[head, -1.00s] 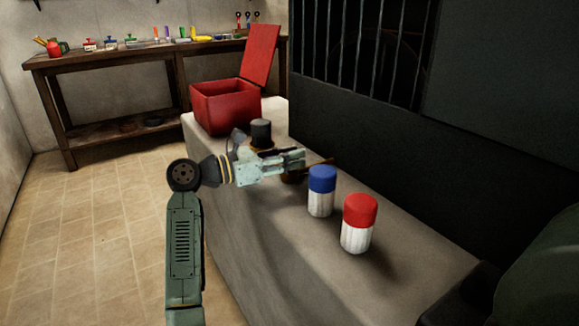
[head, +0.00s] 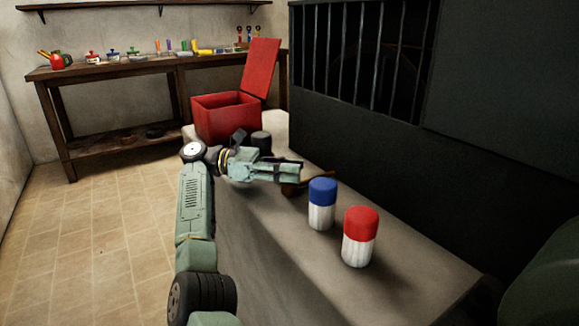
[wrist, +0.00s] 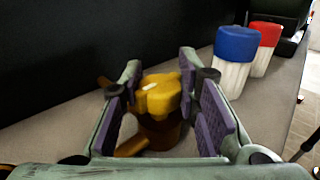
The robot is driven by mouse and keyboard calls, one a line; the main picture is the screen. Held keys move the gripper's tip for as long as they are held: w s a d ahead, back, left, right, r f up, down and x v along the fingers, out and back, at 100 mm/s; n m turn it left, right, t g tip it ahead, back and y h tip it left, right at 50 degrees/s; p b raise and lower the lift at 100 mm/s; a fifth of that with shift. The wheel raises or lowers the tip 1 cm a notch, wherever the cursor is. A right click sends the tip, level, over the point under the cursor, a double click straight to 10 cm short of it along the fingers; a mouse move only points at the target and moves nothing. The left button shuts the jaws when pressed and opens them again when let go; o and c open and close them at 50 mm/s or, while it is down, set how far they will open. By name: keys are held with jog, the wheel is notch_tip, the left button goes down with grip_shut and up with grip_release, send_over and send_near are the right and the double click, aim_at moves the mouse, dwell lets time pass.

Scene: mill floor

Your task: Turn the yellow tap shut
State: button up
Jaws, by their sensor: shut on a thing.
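The yellow tap (wrist: 160,93) shows in the wrist view as a yellow handle on a brown body. My gripper (wrist: 158,88) has its purple-padded fingers on either side of the yellow handle and is shut on it. In the head view my gripper (head: 302,173) reaches right, low over the grey ledge. How far the handle is turned I cannot tell.
A blue-capped jar (head: 321,204) and a red-capped jar (head: 360,237) stand close to the right on the ledge (head: 275,235). A dark barred wall (head: 380,150) bounds the ledge.

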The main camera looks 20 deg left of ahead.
jog(key=shift+d+f+g, duration=0.1)
jog(key=shift+g, duration=0.3)
jog(key=o, duration=1.2)
jog(key=shift+c, duration=0.2)
notch_tip(320, 180, up, 10)
jog(key=shift+r, duration=0.1)
